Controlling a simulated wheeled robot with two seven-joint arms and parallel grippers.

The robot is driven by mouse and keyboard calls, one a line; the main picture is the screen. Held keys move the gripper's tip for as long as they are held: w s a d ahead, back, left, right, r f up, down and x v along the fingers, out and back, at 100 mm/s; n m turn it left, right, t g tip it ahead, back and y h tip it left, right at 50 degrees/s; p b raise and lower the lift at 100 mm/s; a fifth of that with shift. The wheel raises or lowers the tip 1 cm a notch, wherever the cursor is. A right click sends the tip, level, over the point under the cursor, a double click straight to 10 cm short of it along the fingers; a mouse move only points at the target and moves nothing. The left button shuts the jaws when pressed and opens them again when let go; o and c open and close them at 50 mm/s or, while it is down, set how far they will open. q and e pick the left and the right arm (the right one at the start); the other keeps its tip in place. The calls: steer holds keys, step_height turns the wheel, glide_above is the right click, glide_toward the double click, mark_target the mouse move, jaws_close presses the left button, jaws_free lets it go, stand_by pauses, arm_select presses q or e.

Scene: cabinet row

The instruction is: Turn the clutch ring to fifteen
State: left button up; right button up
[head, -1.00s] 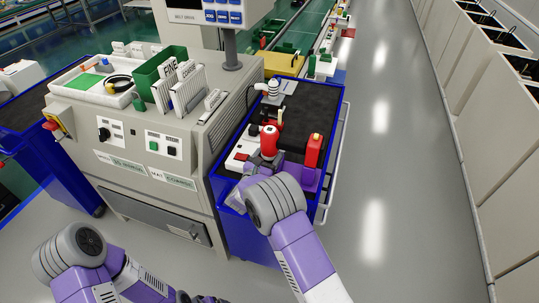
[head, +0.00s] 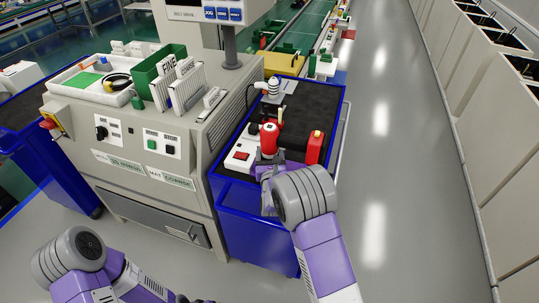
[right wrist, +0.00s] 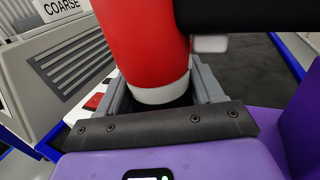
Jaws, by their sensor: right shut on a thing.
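The red power tool (head: 269,139) stands upright on the dark top of the blue cart. In the right wrist view its red body (right wrist: 147,40) ends in a white band (right wrist: 158,94), with a dark part below it. My right gripper (head: 267,162) is shut around the tool's lower part; its grey fingers sit on both sides of it in the right wrist view (right wrist: 160,98). The clutch ring's numbers are not readable, and the gripper hides much of the ring. My left arm shows at lower left, but its gripper is out of view.
A red block with a yellow top (head: 315,147) stands right of the tool on the blue cart (head: 240,215). A white box with a red switch (head: 240,155) lies to its left. The beige machine (head: 130,175) borders the cart on the left; open floor lies right.

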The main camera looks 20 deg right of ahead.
stand_by(0.3)
steer(key=o, duration=1)
steer(key=shift+c, duration=0.2)
steer(key=shift+p+v, duration=0.55)
steer(key=shift+v, duration=3.25)
steer(key=shift+d, duration=0.1)
